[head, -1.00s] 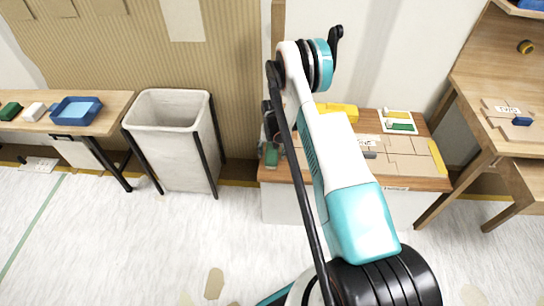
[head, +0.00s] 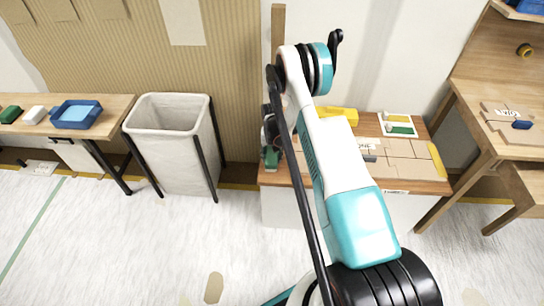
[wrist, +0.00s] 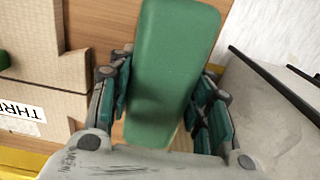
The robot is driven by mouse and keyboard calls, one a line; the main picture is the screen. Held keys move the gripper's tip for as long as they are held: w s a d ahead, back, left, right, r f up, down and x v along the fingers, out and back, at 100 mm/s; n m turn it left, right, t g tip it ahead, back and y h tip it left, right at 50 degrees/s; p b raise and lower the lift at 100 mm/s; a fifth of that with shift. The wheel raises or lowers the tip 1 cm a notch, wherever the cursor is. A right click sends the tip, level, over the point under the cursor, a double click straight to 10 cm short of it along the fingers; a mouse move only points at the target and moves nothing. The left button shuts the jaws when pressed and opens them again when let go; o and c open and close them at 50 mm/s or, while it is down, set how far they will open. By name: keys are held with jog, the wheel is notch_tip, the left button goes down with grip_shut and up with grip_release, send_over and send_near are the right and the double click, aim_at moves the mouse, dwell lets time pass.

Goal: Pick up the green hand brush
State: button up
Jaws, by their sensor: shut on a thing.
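The green hand brush (wrist: 172,60) fills the middle of the wrist view, its smooth green body running from the top edge down between the fingers. My gripper (wrist: 162,98) is shut on it, with one finger pad against each side. In the head view the green brush (head: 271,158) shows small at the left end of the wooden-topped workbench (head: 300,182), partly hidden by my gripper and arm. I cannot tell whether it is clear of the bench top.
Cardboard pieces (head: 400,160) and a yellow block (head: 338,114) lie on the bench. A grey bin (head: 172,145) in a black frame stands to its left. A table at far left holds a blue tray (head: 76,115). A wooden desk (head: 490,110) stands at right.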

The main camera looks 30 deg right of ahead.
notch_tip(320, 180, up, 19)
jog(key=p, duration=0.6)
jog(key=shift+r, duration=0.2)
jog(key=o, duration=0.5)
jog(key=c, duration=0.4)
jog(key=shift+c, duration=0.2)
